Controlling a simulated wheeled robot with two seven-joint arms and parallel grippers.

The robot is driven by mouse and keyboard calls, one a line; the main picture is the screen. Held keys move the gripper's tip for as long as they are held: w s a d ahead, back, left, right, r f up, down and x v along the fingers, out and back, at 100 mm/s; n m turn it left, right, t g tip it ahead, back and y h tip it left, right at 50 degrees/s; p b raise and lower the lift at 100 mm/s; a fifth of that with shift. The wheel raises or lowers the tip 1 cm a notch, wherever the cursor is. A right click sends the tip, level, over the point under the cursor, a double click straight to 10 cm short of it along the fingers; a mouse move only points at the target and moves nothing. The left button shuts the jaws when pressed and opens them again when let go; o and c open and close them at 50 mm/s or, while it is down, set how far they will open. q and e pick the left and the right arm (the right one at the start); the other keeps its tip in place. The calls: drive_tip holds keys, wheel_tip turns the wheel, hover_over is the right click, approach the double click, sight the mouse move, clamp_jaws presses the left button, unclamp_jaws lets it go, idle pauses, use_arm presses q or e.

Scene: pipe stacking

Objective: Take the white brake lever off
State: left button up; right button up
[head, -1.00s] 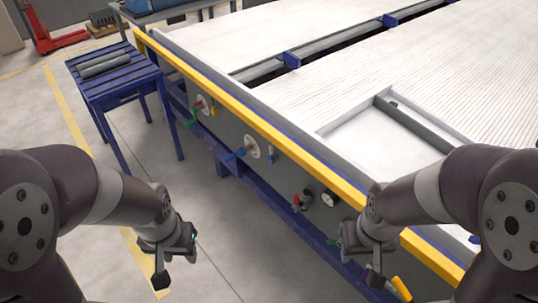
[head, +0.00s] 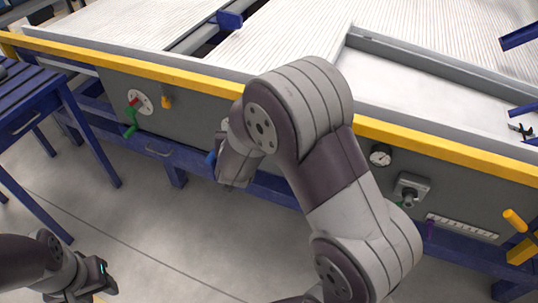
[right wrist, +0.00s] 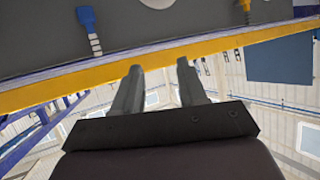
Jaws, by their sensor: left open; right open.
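I cannot make out a white brake lever in either view. The grey side panel (head: 290,180) carries several small coloured levers. A red-and-green lever (head: 131,115) sits by a white disc at the left. A blue lever (head: 210,158) is mostly hidden behind my right arm in the head view; a blue lever (right wrist: 88,28) also shows at the top left of the right wrist view. My right gripper (right wrist: 158,66) is open and empty, its fingers pointing at the yellow rail. My left gripper (head: 98,284) is open and empty, low at the left, away from the panel.
A yellow rail (head: 430,145) runs along the table's edge above the panel. A gauge (head: 380,156), a grey switch box (head: 411,188) and a purple lever (head: 430,228) are on the right. A blue bench (head: 40,105) stands at the left. The floor between is clear.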

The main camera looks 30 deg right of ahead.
drive_tip(key=s+d+f+m+h+b, duration=0.2)
drive_tip(key=d+f+m+h+b, duration=0.2)
drive_tip(key=d+f+h+b, duration=0.35)
drive_tip(key=shift+m+h, duration=0.3)
drive_tip(key=shift+h, duration=0.45)
drive_tip(key=b+x, duration=0.1)
drive_tip(key=x, duration=0.2)
drive_tip(key=b+x, duration=0.1)
drive_tip(key=x, duration=0.3)
drive_tip(key=b+x, duration=0.1)
drive_tip(key=x, duration=0.2)
drive_tip(key=shift+w+f, duration=0.1)
drive_tip(key=shift+w, duration=0.45)
drive_tip(key=shift+w+d, duration=0.25)
drive_tip(key=shift+d, duration=0.05)
use_arm(q)
wheel_tip(320, 180, down, 15)
drive_tip(key=shift+s, duration=0.15)
use_arm(e)
clamp_jaws()
